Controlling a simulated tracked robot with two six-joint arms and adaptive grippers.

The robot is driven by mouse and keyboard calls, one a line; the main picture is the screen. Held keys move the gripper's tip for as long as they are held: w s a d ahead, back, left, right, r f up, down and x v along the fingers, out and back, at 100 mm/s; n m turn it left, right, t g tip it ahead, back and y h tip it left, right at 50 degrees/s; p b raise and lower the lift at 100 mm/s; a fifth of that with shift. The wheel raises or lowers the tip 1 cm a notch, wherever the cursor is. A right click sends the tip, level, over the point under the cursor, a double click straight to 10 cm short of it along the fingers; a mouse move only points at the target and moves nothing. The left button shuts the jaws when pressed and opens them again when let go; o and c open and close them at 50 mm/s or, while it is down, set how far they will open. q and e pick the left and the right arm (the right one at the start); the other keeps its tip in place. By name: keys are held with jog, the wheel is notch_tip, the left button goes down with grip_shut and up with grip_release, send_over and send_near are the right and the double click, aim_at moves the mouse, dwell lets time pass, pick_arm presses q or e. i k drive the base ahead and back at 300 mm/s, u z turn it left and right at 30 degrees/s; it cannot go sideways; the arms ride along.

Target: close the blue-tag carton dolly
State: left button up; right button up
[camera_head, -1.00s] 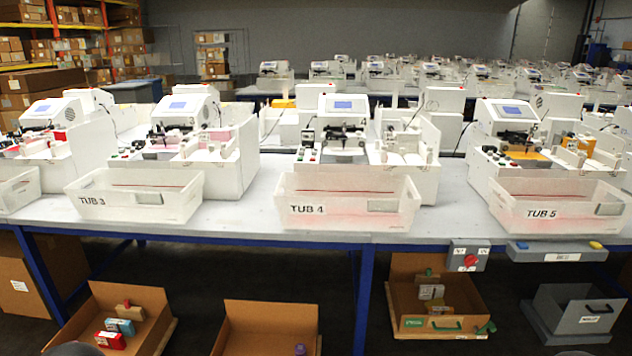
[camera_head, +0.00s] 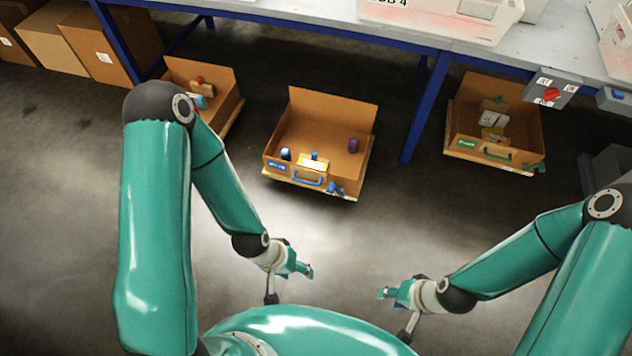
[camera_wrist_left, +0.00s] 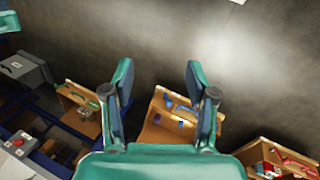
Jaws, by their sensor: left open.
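The blue-tag carton dolly (camera_head: 333,112) is an open brown carton on a low wooden base on the floor. Its front has a blue tag (camera_head: 277,165), a blue handle (camera_head: 307,179) and a blue catch (camera_head: 335,188) at the right corner. A purple item (camera_head: 353,145) and small boxes lie inside. My left gripper (camera_head: 306,270) is open and empty, in front of the dolly and well apart from it. In the left wrist view the dolly (camera_wrist_left: 160,133) shows beyond the open fingers (camera_wrist_left: 158,78). My right gripper (camera_head: 382,292) is to the right; its jaws are too small to read.
A red-item carton (camera_head: 222,78) stands to the left, partly behind my left arm. A green-tag carton dolly (camera_head: 465,105) stands to the right. A blue-framed table (camera_head: 310,20) runs behind, with a leg (camera_head: 425,110) right of the blue-tag dolly. The floor in front is clear.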

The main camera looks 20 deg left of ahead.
aim_at(323, 124)
jog(key=z, duration=0.2)
jog(key=i, duration=1.55)
jog(key=z, duration=0.3)
